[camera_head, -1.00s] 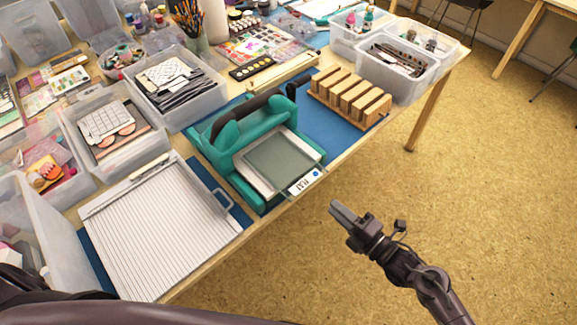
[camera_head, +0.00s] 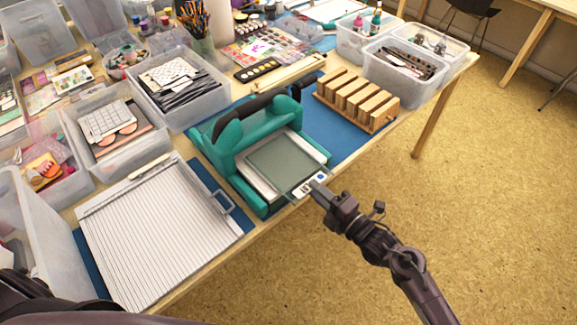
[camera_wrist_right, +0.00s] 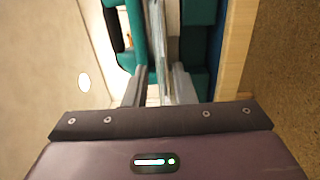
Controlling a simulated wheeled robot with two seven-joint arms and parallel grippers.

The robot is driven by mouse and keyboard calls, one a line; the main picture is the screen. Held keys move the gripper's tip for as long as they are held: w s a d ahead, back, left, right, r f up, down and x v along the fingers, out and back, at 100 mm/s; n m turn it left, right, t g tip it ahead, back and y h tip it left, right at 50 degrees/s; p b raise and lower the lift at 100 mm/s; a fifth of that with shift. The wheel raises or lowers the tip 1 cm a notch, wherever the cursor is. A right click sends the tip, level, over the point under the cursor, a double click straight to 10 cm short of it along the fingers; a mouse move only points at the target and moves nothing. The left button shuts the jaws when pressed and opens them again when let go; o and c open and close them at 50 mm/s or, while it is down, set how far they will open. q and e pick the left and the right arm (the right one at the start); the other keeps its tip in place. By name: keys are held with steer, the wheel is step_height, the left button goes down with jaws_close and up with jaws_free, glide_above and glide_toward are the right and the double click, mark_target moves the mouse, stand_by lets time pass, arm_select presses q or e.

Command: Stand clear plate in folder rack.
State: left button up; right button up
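The clear plate (camera_head: 283,160) lies flat in the teal press (camera_head: 227,140), with its near edge and a white label (camera_head: 308,185) sticking out at the front. The folder rack (camera_head: 352,98), a row of wooden blocks with slots between them, stands behind and to the right of the press. My right gripper (camera_head: 319,188) is at the plate's labelled edge. In the right wrist view my fingers (camera_wrist_right: 158,88) stand apart, one on each side of the plate's edge (camera_wrist_right: 158,50); a gap shows beside it. My left gripper is not in view.
A ridged white board (camera_head: 150,235) with a handle lies left of the press. Clear bins (camera_head: 180,92) stand behind it, and another bin (camera_head: 405,72) stands right of the rack.

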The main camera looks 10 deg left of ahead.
steer(key=shift+c, duration=0.4)
jaws_close()
steer(key=shift+r, duration=0.15)
steer(key=shift+s+d+r+p, duration=0.2)
steer(key=shift+d+r+p, duration=0.05)
steer(key=shift+r+p, duration=0.3)
steer(key=shift+s+d+r+p, duration=0.25)
steer(key=shift+r+p, duration=0.2)
steer(key=shift+p, duration=0.15)
steer(key=shift+w, duration=0.1)
